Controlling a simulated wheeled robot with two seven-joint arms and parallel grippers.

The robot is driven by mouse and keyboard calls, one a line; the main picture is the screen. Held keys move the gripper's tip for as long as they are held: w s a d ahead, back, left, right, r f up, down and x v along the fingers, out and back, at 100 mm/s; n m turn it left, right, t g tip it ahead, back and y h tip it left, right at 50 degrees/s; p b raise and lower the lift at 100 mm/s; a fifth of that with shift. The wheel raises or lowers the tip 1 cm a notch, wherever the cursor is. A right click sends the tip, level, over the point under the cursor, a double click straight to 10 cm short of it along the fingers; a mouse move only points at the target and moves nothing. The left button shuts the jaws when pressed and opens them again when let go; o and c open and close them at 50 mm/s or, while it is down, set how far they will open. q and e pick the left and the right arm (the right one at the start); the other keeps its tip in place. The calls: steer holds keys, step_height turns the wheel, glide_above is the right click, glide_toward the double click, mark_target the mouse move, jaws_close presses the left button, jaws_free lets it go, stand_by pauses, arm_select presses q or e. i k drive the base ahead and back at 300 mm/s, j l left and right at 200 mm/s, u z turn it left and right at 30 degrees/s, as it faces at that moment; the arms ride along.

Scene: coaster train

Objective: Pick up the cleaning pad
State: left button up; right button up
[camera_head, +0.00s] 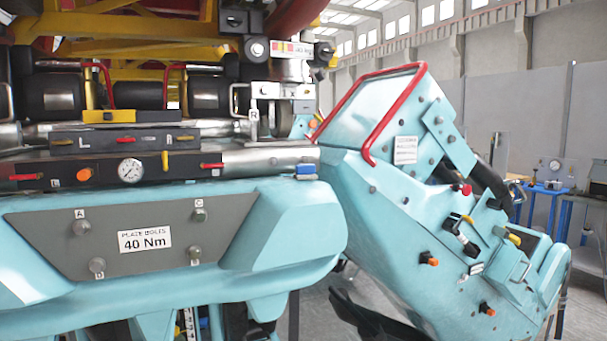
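I cannot make out a cleaning pad in the head view. Neither of my grippers can be recognised in it. The teal coaster train (300,225) fills the left and middle of the view, close in front of me. A blue workbench (545,191) stands far off at the right edge. Small items lie on it, too small to identify.
A tilted teal section (400,200) with a red rail (393,118) and orange, yellow and black handles takes up the right middle. A grey plate (60,232) with bolts and a "40 Nm" label is on the left. Grey floor (310,310) shows below, partly blocked by dark parts.

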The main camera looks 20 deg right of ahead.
mark_target(306, 172)
steer(key=i+l, duration=0.15)
steer(key=i, duration=0.15)
steer(key=i+l, duration=0.1)
steer(key=i, duration=0.2)
steer(key=i+z, duration=0.15)
steer(key=z, duration=0.25)
steer(key=i+l+z, duration=0.1)
steer(key=z, duration=0.3)
steer(key=i+z, duration=0.2)
steer(key=z, duration=0.65)
